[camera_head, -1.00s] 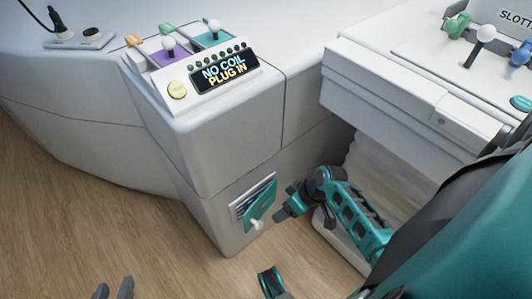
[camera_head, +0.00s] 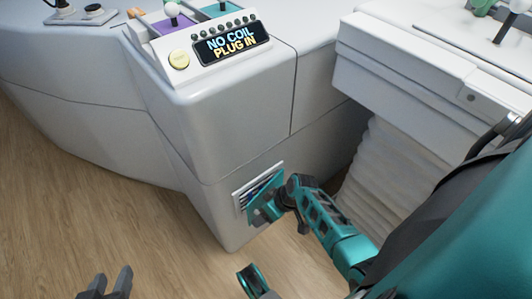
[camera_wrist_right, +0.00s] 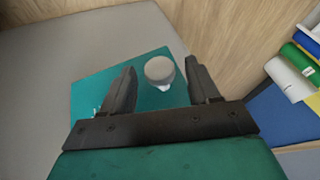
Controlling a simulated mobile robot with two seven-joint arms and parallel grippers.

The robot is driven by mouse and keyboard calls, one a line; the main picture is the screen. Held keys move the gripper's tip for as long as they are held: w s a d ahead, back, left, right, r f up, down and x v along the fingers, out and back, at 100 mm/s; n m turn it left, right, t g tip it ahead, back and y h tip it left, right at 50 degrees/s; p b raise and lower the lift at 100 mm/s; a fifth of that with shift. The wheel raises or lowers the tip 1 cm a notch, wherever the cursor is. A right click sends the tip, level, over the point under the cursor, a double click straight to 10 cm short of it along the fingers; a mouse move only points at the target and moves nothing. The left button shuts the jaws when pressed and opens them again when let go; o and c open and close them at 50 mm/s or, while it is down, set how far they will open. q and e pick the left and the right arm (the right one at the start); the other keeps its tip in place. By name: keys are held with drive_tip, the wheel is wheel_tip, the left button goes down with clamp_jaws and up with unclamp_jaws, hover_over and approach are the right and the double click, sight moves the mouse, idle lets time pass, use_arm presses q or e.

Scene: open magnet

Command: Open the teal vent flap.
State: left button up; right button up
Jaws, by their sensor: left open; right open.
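The teal vent flap (camera_head: 278,179) is low on the front of the white cabinet and stands partly open, tilted out from its white frame (camera_head: 238,200). My right gripper (camera_head: 267,212) is at the flap and hides part of it in the head view. In the right wrist view the flap (camera_wrist_right: 98,88) lies beyond my open right fingers (camera_wrist_right: 160,88). Its pale round knob (camera_wrist_right: 160,69) sits between the fingertips, with a gap on either side. My left gripper (camera_head: 105,283) is open and empty over the floor at the lower left.
A white overhanging unit (camera_head: 420,85) stands to the right. Blue, green and white cylinders (camera_wrist_right: 300,65) show at the wrist view's right. Wood floor is clear at left.

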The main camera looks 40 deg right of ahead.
drive_tip(key=shift+c, duration=0.3)
clamp_jaws()
drive_tip(key=shift+s, duration=0.2)
